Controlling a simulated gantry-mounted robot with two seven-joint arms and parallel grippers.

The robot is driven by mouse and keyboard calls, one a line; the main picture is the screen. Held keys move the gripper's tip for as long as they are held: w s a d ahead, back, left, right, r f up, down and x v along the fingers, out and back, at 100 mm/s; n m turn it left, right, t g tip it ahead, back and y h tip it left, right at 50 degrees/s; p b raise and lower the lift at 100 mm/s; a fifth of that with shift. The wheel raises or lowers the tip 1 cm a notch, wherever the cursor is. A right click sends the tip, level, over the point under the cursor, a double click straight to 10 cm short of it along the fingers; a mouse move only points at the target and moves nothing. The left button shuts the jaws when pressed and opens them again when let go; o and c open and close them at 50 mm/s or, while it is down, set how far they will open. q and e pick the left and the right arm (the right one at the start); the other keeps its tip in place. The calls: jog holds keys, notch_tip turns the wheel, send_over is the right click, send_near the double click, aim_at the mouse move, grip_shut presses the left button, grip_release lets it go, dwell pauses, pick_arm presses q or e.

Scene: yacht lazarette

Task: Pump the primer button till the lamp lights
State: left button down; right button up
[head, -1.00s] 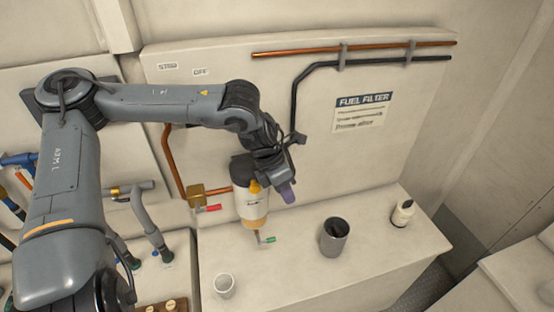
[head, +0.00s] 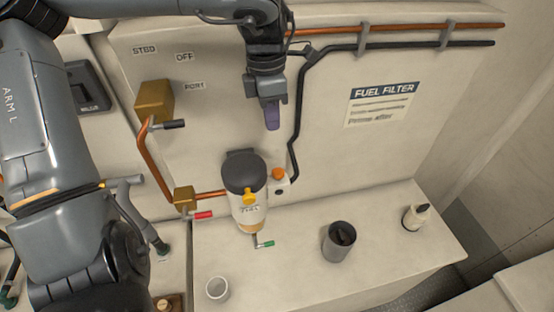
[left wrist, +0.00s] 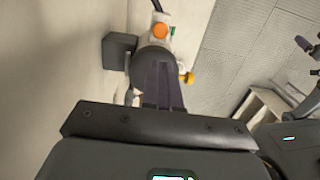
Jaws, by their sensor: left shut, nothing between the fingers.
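The fuel filter (head: 243,208) has a dark head and pale bowl and stands against the panel. The orange primer button (head: 278,174) tops a small white housing to its right; the button also shows in the left wrist view (left wrist: 160,30). A small dark round spot (head: 279,191) below it may be the lamp; no glow shows. My left gripper (head: 272,116) is shut and empty, pointing down above the button, apart from it. Its purple fingers show in the left wrist view (left wrist: 164,86). Purple tips (left wrist: 304,43) at that view's right edge look like my right gripper; their opening is unclear.
A yellow lever (head: 249,196) sits on the filter front, with a green-handled drain (head: 265,244) below. A red-handled valve (head: 203,215) is left. A grey cup (head: 338,242), white cup (head: 217,289) and small bottle (head: 416,217) stand on the ledge. Pipes cross the panel behind.

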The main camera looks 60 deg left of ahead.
aim_at(276, 171)
pick_arm(q)
jog(key=f, duration=0.4)
jog(key=f+p, duration=0.1)
jog(key=f, duration=0.4)
jog(key=f+p, duration=0.1)
jog(key=f, duration=0.4)
jog(key=shift+w+d, duration=0.3)
jog(key=shift+w, duration=0.05)
jog(key=shift+f, duration=0.1)
notch_tip(276, 171, down, 2)
jog(key=shift+f+b, duration=0.1)
jog(key=shift+b, duration=0.85)
jog(key=shift+a, duration=0.1)
